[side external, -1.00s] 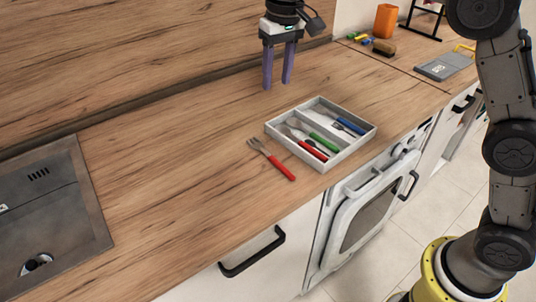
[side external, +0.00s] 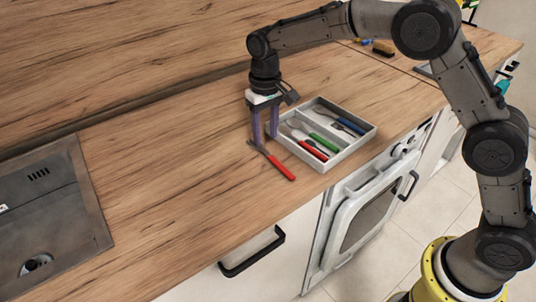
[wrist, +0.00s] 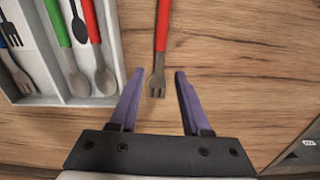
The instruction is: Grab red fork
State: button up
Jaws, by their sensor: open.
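The red fork (side external: 279,167) lies on the wooden counter, just left of the cutlery tray. In the wrist view its red handle (wrist: 162,25) runs to the top edge and its metal tines (wrist: 156,84) point down toward my gripper. My gripper (side external: 264,145) hangs over the counter at the tined end of the fork, left of the tray. In the wrist view its two purple fingers (wrist: 157,74) are apart, with the tines showing between them. Nothing is held. The exact height of the fingertips above the counter is hard to tell.
A white cutlery tray (side external: 348,155) holds several utensils with red, green and blue handles, close to the fork's right. A sink (side external: 60,225) is set in the counter at left. The counter's front edge lies beyond the handle. Counter left of the fork is clear.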

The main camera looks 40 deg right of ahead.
aim_at(267, 152)
jog(key=shift+s+d+f, duration=0.1)
jog(key=shift+s+f, duration=0.05)
jog(key=shift+f, duration=1.05)
jog(key=shift+s+f, duration=0.1)
jog(key=shift+f, duration=1.05)
grip_shut()
